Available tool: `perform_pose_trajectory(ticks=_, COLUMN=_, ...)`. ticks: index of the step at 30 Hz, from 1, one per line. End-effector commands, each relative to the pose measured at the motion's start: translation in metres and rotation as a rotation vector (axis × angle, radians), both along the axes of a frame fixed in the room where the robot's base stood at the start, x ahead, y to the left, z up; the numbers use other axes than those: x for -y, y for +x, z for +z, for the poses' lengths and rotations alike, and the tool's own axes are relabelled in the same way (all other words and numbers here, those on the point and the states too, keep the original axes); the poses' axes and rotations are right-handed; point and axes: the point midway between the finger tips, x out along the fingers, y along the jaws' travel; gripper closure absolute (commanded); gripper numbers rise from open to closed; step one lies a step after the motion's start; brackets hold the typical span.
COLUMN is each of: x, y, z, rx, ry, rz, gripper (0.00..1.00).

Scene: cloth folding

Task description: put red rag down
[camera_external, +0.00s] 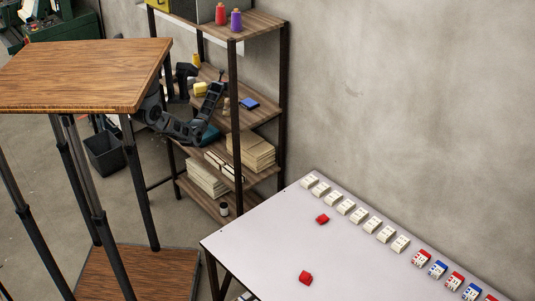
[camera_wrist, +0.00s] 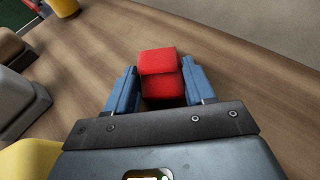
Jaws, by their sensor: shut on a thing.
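The red rag (camera_wrist: 158,62) is a folded bundle between the two blue fingers of my gripper (camera_wrist: 159,80) in the wrist view. The gripper is shut on it. The rag is over a wooden shelf surface (camera_wrist: 245,60); whether it touches the wood I cannot tell. In the external view my arm reaches in at the wooden shelf rack (camera_external: 238,130). My gripper is small and dark there, and I cannot make out the held rag.
The rack posts and shelves surround my arm. A blue item (camera_external: 249,103) lies on the middle shelf. Wood right of the rag is clear.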

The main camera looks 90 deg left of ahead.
Motion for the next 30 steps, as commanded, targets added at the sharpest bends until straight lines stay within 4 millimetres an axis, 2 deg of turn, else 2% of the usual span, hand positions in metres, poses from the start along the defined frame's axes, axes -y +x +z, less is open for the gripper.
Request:
perform_pose_trajectory(ticks=1, x=0.000, y=0.000, z=-0.003, rx=0.000, ry=-0.003, rz=0.000, gripper=0.74)
perform_pose_trajectory(ticks=2, x=0.000, y=0.000, z=-0.002, rx=0.000, ry=-0.003, rz=0.000, gripper=0.44)
perform_pose_trajectory(ticks=9, x=0.000, y=-0.001, z=-0.003, rx=-0.001, ry=-0.005, rz=0.002, gripper=0.21)
perform_pose_trajectory(ticks=20, x=0.002, y=-0.002, z=0.002, rx=-0.002, ry=-0.007, rz=0.004, gripper=0.21)
perform_pose_trajectory(ticks=26, x=0.026, y=0.000, z=0.012, rx=0.000, ry=-0.003, rz=0.001, gripper=0.21)
perform_pose_trajectory(ticks=30, x=0.049, y=0.000, z=0.022, rx=-0.001, ry=-0.001, rz=0.000, gripper=0.21)
